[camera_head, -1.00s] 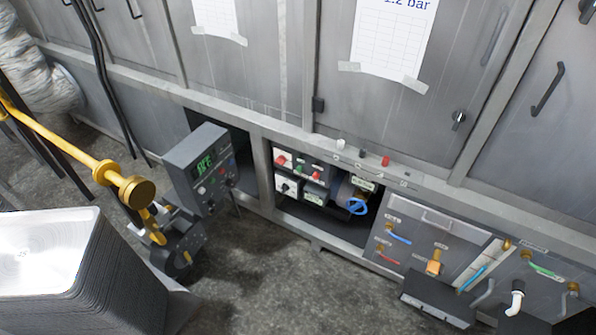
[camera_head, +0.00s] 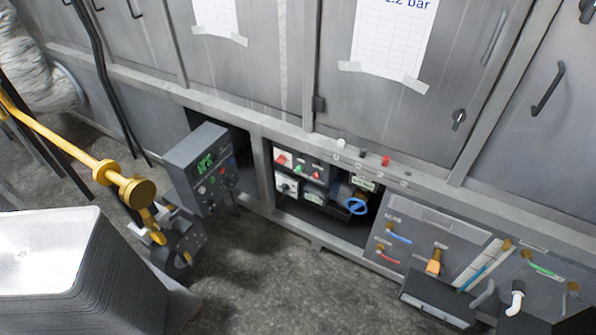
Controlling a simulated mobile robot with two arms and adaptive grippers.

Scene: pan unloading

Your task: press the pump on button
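A recess in the grey cabinet wall holds small control boxes with coloured buttons. A green button (camera_head: 299,169) and red buttons (camera_head: 318,175) show on the dark box; a white box (camera_head: 286,187) with a dark knob sits below. The labels are too small to read, so I cannot tell which button is the pump on button. Neither of my grippers is in view.
A stack of white-topped pans (camera_head: 50,255) fills the lower left. A yellow pipe (camera_head: 60,140) with a round end crosses the left side. Valves with coloured handles (camera_head: 398,238) sit at lower right. The floor (camera_head: 270,275) in front of the recess is clear.

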